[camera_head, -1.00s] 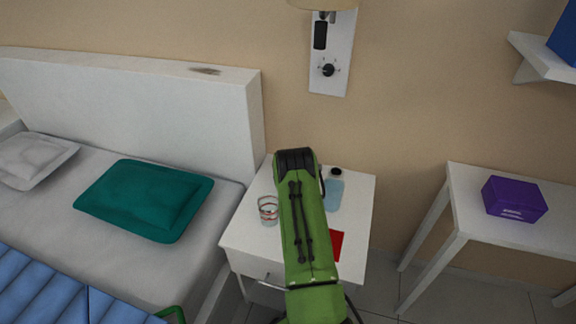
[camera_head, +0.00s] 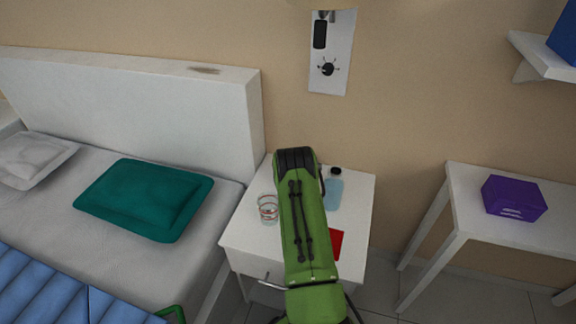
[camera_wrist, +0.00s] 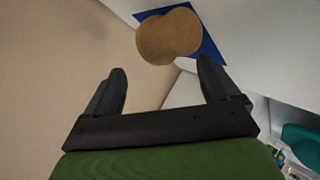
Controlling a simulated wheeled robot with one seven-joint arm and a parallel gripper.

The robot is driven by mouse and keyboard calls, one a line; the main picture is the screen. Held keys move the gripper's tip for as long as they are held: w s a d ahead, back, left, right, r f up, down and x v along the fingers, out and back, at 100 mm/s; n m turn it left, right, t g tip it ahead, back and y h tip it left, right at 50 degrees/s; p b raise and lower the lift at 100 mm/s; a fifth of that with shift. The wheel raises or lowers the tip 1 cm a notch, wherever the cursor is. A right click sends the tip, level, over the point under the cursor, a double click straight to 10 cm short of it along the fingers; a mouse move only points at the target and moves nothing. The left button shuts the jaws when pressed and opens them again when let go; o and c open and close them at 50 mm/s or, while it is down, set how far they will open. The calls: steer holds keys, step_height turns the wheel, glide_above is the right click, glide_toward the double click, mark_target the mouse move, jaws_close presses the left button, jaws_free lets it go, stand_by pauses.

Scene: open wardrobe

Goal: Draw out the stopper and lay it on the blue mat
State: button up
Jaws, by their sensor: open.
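A brown cork-like stopper (camera_wrist: 168,36) shows near the top of the wrist view, just beyond the fingertips. The blue mat (camera_wrist: 209,42) shows behind it on a white surface, partly covered by the stopper. Whether the stopper touches the mat I cannot tell. My gripper (camera_wrist: 162,65) is open, its two dark fingers wide apart with nothing between them. In the head view my green arm hides the gripper, the stopper and the mat.
The white bedside table (camera_head: 245,228) carries a glass (camera_head: 268,208) left of my arm, with a light blue bottle (camera_head: 334,190) and a red item (camera_head: 336,244) to the right. A bed with a teal pillow (camera_head: 145,198) stands left. A purple box (camera_head: 514,198) sits on another table.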

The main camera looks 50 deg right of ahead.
steer(key=shift+a, duration=0.1)
step_height(320, 180, up, 7)
steer(key=s+a+p, duration=0.2)
steer(key=p, duration=0.4)
steer(key=shift+s, duration=0.2)
steer(key=shift+r, duration=0.1)
